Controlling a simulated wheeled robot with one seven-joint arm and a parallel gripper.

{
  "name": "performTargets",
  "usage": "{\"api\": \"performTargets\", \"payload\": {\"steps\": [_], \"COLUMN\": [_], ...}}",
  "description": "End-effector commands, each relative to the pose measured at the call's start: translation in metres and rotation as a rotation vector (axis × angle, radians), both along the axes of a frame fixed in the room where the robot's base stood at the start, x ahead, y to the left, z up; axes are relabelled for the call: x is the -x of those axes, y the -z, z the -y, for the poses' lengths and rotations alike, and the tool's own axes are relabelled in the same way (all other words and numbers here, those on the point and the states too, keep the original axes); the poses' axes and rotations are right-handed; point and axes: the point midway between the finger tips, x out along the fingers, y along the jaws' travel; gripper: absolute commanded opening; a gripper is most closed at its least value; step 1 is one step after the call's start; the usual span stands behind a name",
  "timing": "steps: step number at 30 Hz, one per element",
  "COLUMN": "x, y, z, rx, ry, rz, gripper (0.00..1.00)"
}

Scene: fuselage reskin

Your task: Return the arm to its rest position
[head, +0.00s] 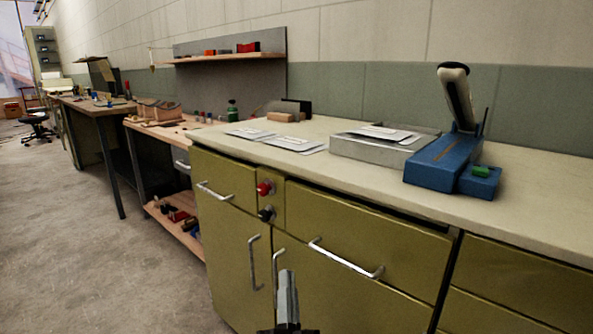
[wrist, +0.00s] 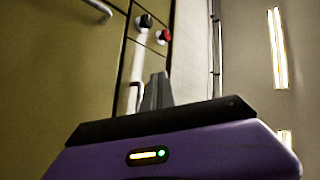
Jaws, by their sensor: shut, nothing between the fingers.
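My gripper (head: 287,297) shows at the bottom middle of the head view, in front of the olive cabinet (head: 222,236). Its fingers are together and point up in the picture, with nothing between them. In the wrist view the shut fingers of my gripper (wrist: 157,92) stand above its dark and purple body, with the cabinet front (wrist: 60,75) behind. The rest of my arm is out of the head view.
The cabinet has metal handles (head: 345,259), a red knob (head: 264,188) and a black knob (head: 266,213). On its counter (head: 350,125) are a blue lever tool (head: 440,165), a grey tray (head: 350,148) and papers (head: 293,144). Open floor (head: 90,250) lies at left, beside workbenches.

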Motion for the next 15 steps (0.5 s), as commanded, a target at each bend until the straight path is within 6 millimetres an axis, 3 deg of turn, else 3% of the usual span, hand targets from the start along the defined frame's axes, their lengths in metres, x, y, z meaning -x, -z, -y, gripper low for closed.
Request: {"api": "performTargets", "payload": {"steps": [3, 15], "x": [0.035, 0.167], "y": [0.025, 0.086], "z": [0.032, 0.115], "rx": [0.135, 0.506], "ry": [0.013, 0.049], "rz": [-0.017, -0.147], "gripper": [0.00, 0.00]}}
